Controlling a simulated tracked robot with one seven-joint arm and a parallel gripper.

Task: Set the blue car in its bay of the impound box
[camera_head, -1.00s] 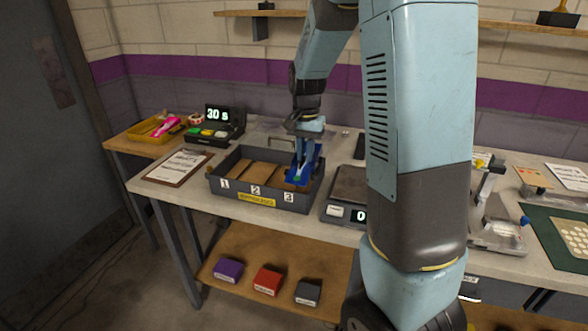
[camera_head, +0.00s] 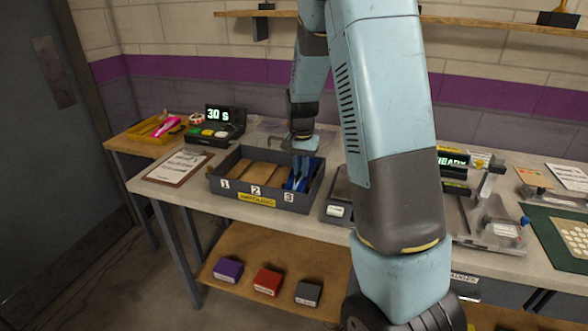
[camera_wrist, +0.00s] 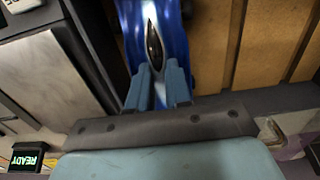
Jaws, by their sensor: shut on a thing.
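The impound box (camera_head: 238,196) is a dark grey open tray on the table, with bays marked 1, 2 and 3 along its front wall. My gripper (camera_head: 300,165) points down over bay 3, at the box's right end. It is shut on the blue car (camera_head: 302,180), which sits low inside or just over that bay. In the wrist view my fingers (camera_wrist: 160,78) grip the blue car (camera_wrist: 172,28) along its middle. The car runs along the bay beside the box's side wall. Whether it touches the bay floor is hidden.
Bays 1 and 2 look empty, with brown floors. A scale (camera_head: 338,202) stands close to the box's right side. A clipboard (camera_head: 178,168) lies to the left, and a timer (camera_head: 215,125) reading 30 s stands behind left. Coloured blocks (camera_head: 267,280) sit on the shelf below.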

